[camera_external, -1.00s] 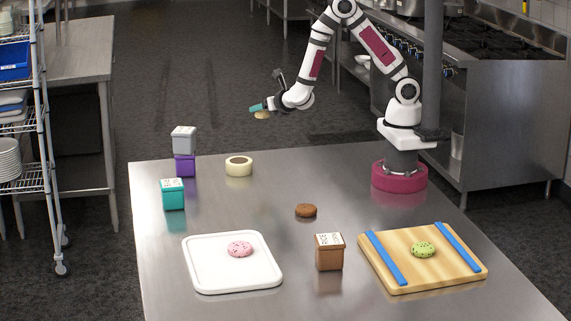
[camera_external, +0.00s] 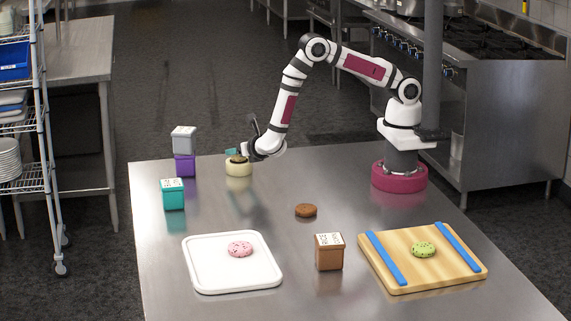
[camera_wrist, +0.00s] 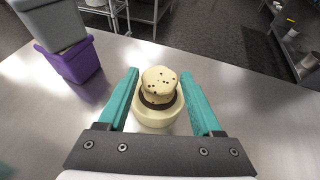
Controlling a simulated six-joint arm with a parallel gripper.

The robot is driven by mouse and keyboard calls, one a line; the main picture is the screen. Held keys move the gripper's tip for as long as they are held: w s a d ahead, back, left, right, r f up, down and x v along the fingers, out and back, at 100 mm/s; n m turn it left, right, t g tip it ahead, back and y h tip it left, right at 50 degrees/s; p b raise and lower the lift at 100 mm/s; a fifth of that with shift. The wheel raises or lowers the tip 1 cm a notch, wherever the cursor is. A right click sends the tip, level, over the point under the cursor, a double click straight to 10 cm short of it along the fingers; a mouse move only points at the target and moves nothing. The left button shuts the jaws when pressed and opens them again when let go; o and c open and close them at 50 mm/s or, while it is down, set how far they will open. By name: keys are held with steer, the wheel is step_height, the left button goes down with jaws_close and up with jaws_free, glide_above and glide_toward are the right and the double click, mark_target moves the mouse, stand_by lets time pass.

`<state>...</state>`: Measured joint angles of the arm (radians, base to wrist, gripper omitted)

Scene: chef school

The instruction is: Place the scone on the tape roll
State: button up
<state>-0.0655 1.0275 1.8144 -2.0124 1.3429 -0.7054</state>
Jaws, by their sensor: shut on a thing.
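The scone (camera_wrist: 160,77) is pale with dark chips and sits between the teal fingers of my gripper (camera_wrist: 159,72) in the wrist view. The cream tape roll (camera_wrist: 157,117) shows under it, with a dark band of its opening between them. In the external view, my gripper (camera_external: 235,152) is directly over the tape roll (camera_external: 238,170) at the back left of the table. My gripper is shut on the scone at the top of the roll. I cannot tell whether the scone touches the roll.
A grey box (camera_external: 184,138) on a purple box (camera_external: 185,165) stands just left of the roll; a teal box (camera_external: 173,196) is nearer. A brown cookie (camera_external: 306,211), brown box (camera_external: 329,253), white tray (camera_external: 205,280) and wooden board (camera_external: 440,278) lie farther front.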

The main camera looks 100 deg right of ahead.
steer(key=o, duration=1.4)
steer(key=shift+f, duration=0.1)
steer(key=shift+c, duration=0.2)
